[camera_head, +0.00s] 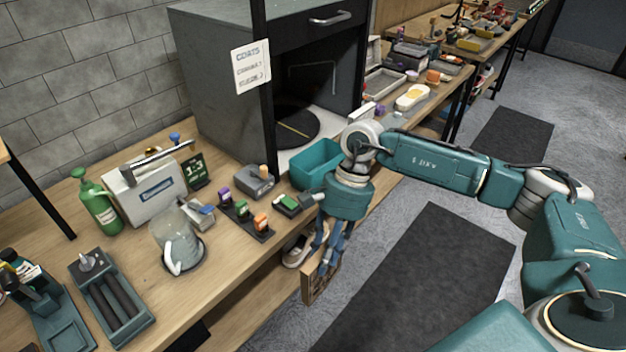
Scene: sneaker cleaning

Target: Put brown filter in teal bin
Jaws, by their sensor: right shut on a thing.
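The teal bin (299,172) stands on the workbench in front of the dark cabinet, and my right wrist partly covers its right side. My right gripper (325,266) points down past the bench's front edge, below the bin's level. It is shut on a flat brown piece (317,288), which looks like the brown filter, and the fingers cover part of it. The piece hangs beside the lower shelf, clear of the bin. My left gripper is out of view.
A sneaker (298,248) sits on the lower shelf just left of the gripper. A green brush (290,203), a row of coloured bottles (242,212) and a glass jug (178,240) occupy the bench. The floor mat (430,275) is clear.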

